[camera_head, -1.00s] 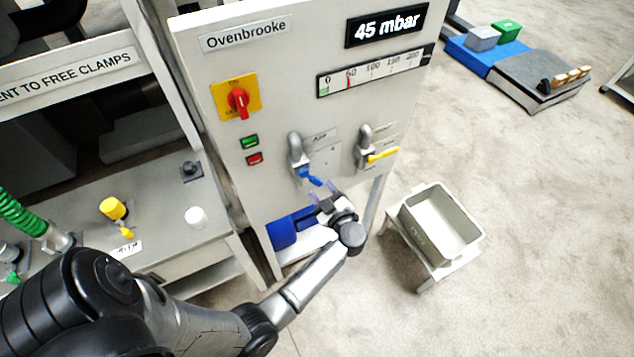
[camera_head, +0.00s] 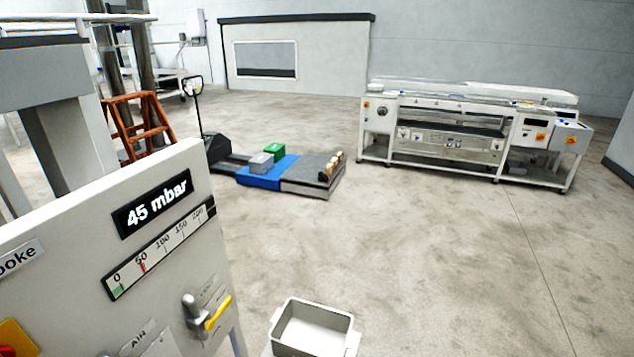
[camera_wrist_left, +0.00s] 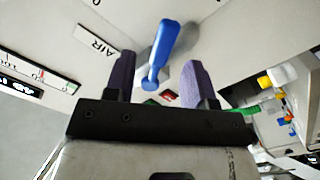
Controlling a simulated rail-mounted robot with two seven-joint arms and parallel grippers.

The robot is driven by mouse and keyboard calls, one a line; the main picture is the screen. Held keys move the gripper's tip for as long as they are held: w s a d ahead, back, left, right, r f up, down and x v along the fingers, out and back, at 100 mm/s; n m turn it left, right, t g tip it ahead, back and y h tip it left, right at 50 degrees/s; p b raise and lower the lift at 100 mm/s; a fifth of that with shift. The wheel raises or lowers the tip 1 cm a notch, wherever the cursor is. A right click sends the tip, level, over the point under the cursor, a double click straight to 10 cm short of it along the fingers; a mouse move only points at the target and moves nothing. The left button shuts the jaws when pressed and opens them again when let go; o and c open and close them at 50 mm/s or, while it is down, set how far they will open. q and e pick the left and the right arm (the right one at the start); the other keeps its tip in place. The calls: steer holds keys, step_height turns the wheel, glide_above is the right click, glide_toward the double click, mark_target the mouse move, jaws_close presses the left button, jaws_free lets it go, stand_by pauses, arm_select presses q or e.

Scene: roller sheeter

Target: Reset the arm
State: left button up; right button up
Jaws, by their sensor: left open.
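My left gripper (camera_wrist_left: 158,88) shows in the left wrist view with its two purple fingers apart. A blue valve handle (camera_wrist_left: 163,52) on the panel shows beyond and between the fingertips. I cannot tell from this view whether the fingers touch it. Neither gripper shows in the head view, and the blue handle is out of that view too. My right gripper is in no frame.
The white control panel (camera_head: 60,250) stands at the left with a 45 mbar display (camera_head: 153,204) and a yellow valve handle (camera_head: 217,313). A grey bin (camera_head: 312,328) stands beside it. A pallet with boxes (camera_head: 312,178) and a long machine (camera_head: 450,135) stand farther back. Open floor lies between.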

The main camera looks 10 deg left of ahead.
arm_select(q)
steer(key=w+d+r+m+t+h, duration=0.1)
steer(key=w+d+m+t+h, duration=0.3)
steer(key=w+t, duration=0.4)
steer(key=w+d+r+m+t+h, duration=0.15)
steer(key=d+r+m+h, duration=0.25)
steer(key=d+m+h, duration=0.5)
steer(key=w+d+r+m+t+h, duration=0.1)
steer(key=d+r+m+t+h, duration=0.2)
steer(key=d+r+m+h, duration=0.5)
steer(key=s+a+f+m+g+y, duration=0.15)
steer(key=s+f+g, duration=0.3)
steer(key=s, duration=0.75)
steer(key=s+a+f+m+g+y, duration=0.1)
steer(key=s+a+f+g, duration=0.3)
steer(key=s, duration=0.9)
steer(key=s+a+f+m+g+y, duration=0.1)
steer(key=s+f+g, duration=0.45)
steer(key=s, duration=0.65)
step_height(320, 180, up, 23)
steer(key=t+p, duration=0.1)
steer(key=p, duration=2.2)
steer(key=shift+w+d+p, duration=0.15)
steer(key=shift+d+p, duration=0.15)
steer(key=shift+p, duration=0.05)
